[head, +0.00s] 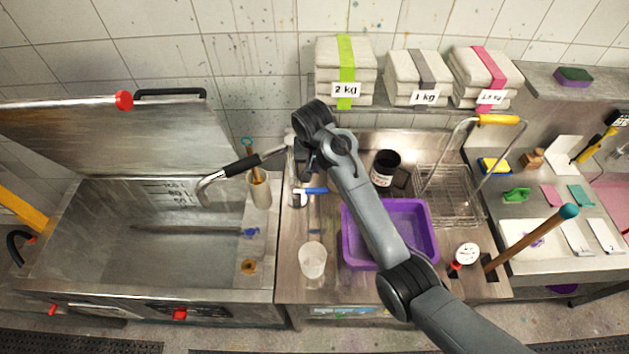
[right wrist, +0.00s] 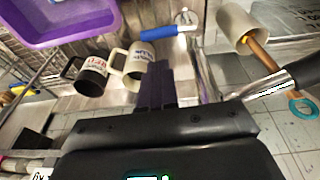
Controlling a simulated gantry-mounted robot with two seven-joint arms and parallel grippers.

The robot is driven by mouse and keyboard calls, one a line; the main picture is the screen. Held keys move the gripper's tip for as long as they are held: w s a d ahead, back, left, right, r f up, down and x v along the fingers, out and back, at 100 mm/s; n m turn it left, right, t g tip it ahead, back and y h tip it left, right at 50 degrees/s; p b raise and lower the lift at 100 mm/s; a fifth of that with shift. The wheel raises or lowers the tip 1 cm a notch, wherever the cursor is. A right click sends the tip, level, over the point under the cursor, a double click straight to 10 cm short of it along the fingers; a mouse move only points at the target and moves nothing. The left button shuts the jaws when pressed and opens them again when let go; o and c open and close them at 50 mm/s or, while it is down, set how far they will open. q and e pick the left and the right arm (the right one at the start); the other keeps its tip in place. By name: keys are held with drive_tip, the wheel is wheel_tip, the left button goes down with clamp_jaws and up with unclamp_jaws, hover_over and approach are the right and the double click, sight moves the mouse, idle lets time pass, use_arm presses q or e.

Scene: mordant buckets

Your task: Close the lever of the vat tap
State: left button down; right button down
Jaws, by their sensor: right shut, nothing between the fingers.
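A curved metal spout (head: 207,186) with a black sleeve (head: 243,165) reaches from the back wall over the vat. My right gripper (right wrist: 160,85) is shut and empty, beside the spout's base and above and behind the blue lever, apart from it in the wrist view. In the head view my wrist hides most of its fingers. My left gripper is not in view.
A purple basin (head: 432,250), a black mug (head: 381,175) and a wire basket (head: 448,190) stand to the right. A white mug (right wrist: 135,65) shows by the black one. A holder with a brush (head: 259,190) stands at left.

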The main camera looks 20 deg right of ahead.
drive_tip(key=p, duration=0.1)
approach(317, 189)
drive_tip(key=f, duration=0.3)
drive_tip(key=w+f, duration=0.1)
drive_tip(key=f, duration=0.1)
drive_tip(key=shift+d, duration=0.15)
drive_tip(key=shift+w+f, duration=0.1)
drive_tip(key=shift+f, duration=0.75)
drive_tip(key=shift+d, duration=0.1)
